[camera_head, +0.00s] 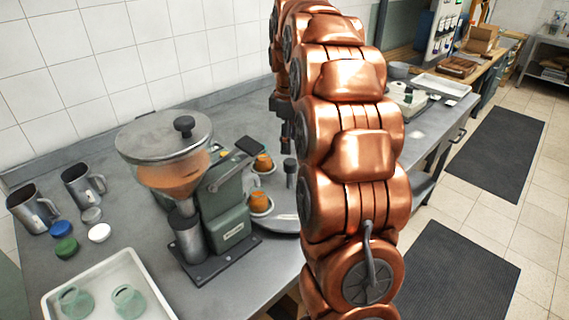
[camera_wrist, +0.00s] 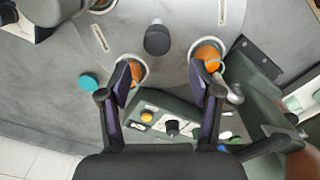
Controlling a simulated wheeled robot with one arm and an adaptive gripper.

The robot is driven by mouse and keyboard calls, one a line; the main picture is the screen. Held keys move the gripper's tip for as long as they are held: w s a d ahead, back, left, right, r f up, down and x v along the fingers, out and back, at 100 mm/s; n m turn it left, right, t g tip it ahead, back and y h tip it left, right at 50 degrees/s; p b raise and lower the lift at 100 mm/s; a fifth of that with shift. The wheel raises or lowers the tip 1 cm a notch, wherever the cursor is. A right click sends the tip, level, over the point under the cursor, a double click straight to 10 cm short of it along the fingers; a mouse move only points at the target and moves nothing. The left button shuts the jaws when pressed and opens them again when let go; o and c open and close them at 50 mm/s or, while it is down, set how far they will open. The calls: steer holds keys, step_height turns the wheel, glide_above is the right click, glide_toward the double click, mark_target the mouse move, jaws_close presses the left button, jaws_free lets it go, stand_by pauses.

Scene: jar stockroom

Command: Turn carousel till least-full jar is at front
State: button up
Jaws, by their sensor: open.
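The carousel is a grey metal disc (camera_head: 282,222), partly hidden behind the grinder and my arm in the head view. A dark upright post (camera_head: 290,172) shows beside it, and a dark round knob (camera_wrist: 157,40) in the wrist view. Two jars with orange contents stand in pale round holders: one further back (camera_head: 263,162), one nearer (camera_head: 260,200). The wrist view shows an orange jar at left (camera_wrist: 133,72) and another at right (camera_wrist: 207,54). Their fill levels are hard to compare. My gripper (camera_wrist: 160,72) is open and empty, its fingers over the jar area.
A green grinder (camera_head: 228,215) with a clear hopper stands left of the carousel. Two metal mugs (camera_head: 32,208), loose lids (camera_head: 66,248) and a white tray (camera_head: 60,310) with green glass jars are at left. A teal round piece (camera_wrist: 88,82) lies left in the wrist view.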

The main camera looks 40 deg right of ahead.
mark_target(289, 161)
steer(key=shift+w+d+f, duration=0.1)
steer(key=shift+d+f, duration=0.05)
steer(key=shift+d, duration=0.05)
steer(key=shift+f+p, duration=0.9)
steer(key=shift+f, duration=2.85)
jaws_close()
